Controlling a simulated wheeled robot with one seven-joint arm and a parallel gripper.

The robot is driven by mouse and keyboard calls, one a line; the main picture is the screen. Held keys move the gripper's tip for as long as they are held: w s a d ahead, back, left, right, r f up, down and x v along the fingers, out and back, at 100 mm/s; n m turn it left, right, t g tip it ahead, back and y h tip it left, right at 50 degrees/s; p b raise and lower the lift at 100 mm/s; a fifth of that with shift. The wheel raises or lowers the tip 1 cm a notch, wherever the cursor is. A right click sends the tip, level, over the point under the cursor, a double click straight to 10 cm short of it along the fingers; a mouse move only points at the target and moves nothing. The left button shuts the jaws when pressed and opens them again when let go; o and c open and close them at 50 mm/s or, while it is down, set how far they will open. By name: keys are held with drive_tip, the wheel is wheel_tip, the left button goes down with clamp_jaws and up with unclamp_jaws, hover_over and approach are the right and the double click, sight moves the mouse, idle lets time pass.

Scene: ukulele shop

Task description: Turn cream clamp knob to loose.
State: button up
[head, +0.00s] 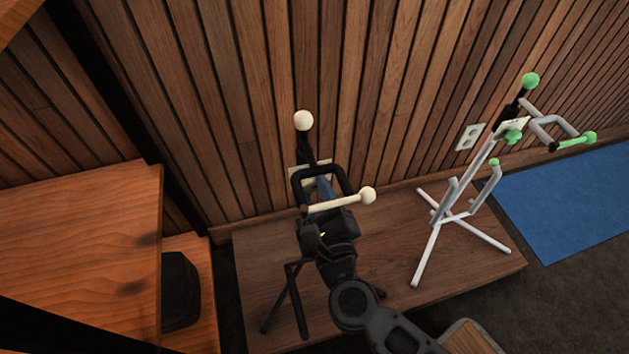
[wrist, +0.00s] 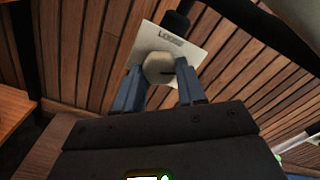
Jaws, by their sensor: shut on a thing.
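The cream clamp knob (wrist: 159,68) sits in front of a pale plate (wrist: 185,45) marked "LOOSE" in the wrist view. A dark line shows on the knob's face, pointing toward the right. My gripper (wrist: 160,78) has its two blue fingers on either side of the knob, shut on it. In the head view my gripper (head: 325,187) reaches up to the black stand (head: 305,148), which has a cream ball on top and a cream-padded arm (head: 338,201). The knob is hidden there behind my gripper and the stand's yoke.
A white stand with green pads (head: 462,190) stands to the right on the same wooden platform (head: 390,265). A slatted wood wall (head: 240,110) is close behind. A wooden counter (head: 80,250) is at left. A blue mat (head: 570,205) lies at right.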

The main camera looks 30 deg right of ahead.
drive_tip(key=n+p, duration=0.1)
drive_tip(key=n, duration=0.1)
drive_tip(key=n+p, duration=0.1)
drive_tip(key=p, duration=0.1)
drive_tip(key=shift+r+n, duration=0.3)
drive_tip(key=shift+n, duration=0.1)
drive_tip(key=n+p, duration=0.3)
drive_tip(key=shift+n, duration=0.3)
drive_tip(key=shift+f+n+p, duration=0.2)
drive_tip(key=shift+n+p, duration=1.5)
drive_tip(key=shift+n, duration=0.9)
drive_tip(key=o, duration=1.1)
drive_tip(key=shift+c, duration=0.2)
drive_tip(key=v, duration=0.7)
drive_tip(key=shift+s, duration=0.35)
drive_tip(key=shift+a, duration=0.1)
